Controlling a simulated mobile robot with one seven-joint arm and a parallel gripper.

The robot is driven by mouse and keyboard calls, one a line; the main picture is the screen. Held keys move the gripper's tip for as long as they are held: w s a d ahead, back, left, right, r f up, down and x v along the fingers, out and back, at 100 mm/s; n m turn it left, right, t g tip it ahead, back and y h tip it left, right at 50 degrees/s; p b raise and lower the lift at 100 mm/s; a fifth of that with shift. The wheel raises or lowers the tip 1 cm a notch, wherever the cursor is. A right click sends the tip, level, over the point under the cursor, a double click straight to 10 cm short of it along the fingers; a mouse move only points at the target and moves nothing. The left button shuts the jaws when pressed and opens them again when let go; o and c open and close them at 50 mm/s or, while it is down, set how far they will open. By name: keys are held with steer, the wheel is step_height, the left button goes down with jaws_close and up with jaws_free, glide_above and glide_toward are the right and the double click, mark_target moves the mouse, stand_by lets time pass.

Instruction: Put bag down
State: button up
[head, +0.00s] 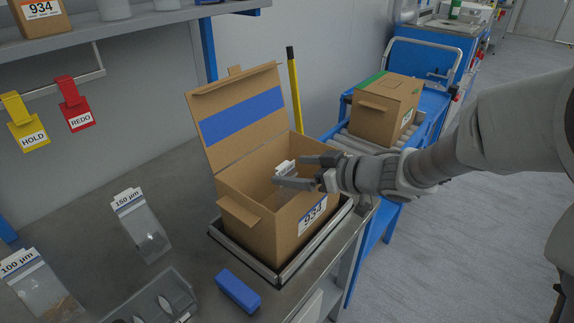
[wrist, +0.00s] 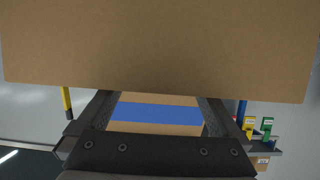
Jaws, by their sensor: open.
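My gripper (head: 291,172) is open, its two fingers apart, above the open cardboard box (head: 247,231) labelled 934. A clear bag with a white label (head: 284,167) shows inside this box, right at the fingers; whether it touches them or the box floor I cannot tell. In the wrist view the fingers (wrist: 158,100) are spread with no bag visible between them. Two more clear bags lie on the bench at the left, one marked 150 µm (head: 146,232) and one marked 100 µm (head: 42,291).
The box's raised lid with a blue stripe (head: 242,115) stands behind my gripper. The box sits in a dark tray frame (head: 285,277). A blue block (head: 238,290) lies in front. Another closed box (head: 387,110) stands on rollers. HOLD (head: 30,135) and REDO (head: 77,110) tags hang at left.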

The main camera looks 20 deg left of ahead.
steer(key=p+v, duration=0.2)
steer(key=v, duration=0.7)
steer(key=shift+p, duration=0.4)
steer(key=w+d+r+m+t+h, duration=0.3)
steer(key=d+r+m+t+h, duration=0.15)
steer(key=d, duration=0.55)
steer(key=w+d+r+m+t+h, duration=0.2)
steer(key=d+r+m+t+h, duration=0.3)
steer(key=d, duration=0.5)
steer(key=s+d+f+m+g+h, duration=0.1)
steer(key=s+d+m+g+h, duration=0.35)
steer(key=s+d, duration=0.5)
steer(key=s+a+f+g, duration=0.1)
steer(key=s, duration=0.5)
steer(key=s+a+f+g+y, duration=0.1)
steer(key=s+a+f+g, duration=0.1)
steer(key=s, duration=0.4)
steer(key=shift+s+a+m, duration=0.25)
steer(key=shift+a+m, duration=0.05)
steer(key=shift+m, duration=0.1)
